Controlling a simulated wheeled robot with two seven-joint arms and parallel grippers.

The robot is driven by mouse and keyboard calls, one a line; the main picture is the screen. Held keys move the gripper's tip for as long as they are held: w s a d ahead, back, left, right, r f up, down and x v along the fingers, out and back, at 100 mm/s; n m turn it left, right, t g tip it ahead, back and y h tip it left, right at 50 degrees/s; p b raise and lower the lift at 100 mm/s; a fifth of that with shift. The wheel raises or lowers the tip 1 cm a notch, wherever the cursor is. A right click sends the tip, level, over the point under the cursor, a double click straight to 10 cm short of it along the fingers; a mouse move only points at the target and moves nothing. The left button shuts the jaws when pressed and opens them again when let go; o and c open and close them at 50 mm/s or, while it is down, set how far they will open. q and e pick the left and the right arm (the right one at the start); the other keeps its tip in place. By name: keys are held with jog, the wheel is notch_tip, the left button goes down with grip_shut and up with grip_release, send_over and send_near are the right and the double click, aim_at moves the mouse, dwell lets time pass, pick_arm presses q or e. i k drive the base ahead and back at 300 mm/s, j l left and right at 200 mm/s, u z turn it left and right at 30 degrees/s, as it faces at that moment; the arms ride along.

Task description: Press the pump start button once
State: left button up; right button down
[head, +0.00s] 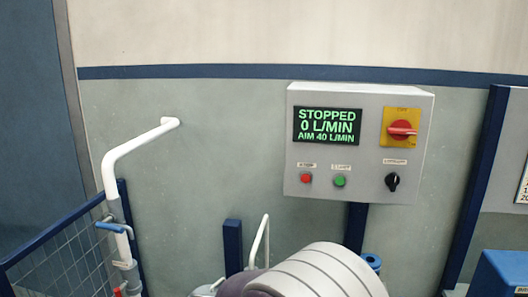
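The small label above the green button appears to read START. Neither of my grippers is in view, and nothing covers the buttons.
On the box are a red rotary switch (402,130) on a yellow plate and a black knob (392,182). A white pipe (112,168) with a blue-handled valve (111,227) stands left, by a blue mesh fence (62,262). A blue container (503,275) is lower right.

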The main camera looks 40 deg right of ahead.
aim_at(340, 180)
jog(key=z, duration=1.95)
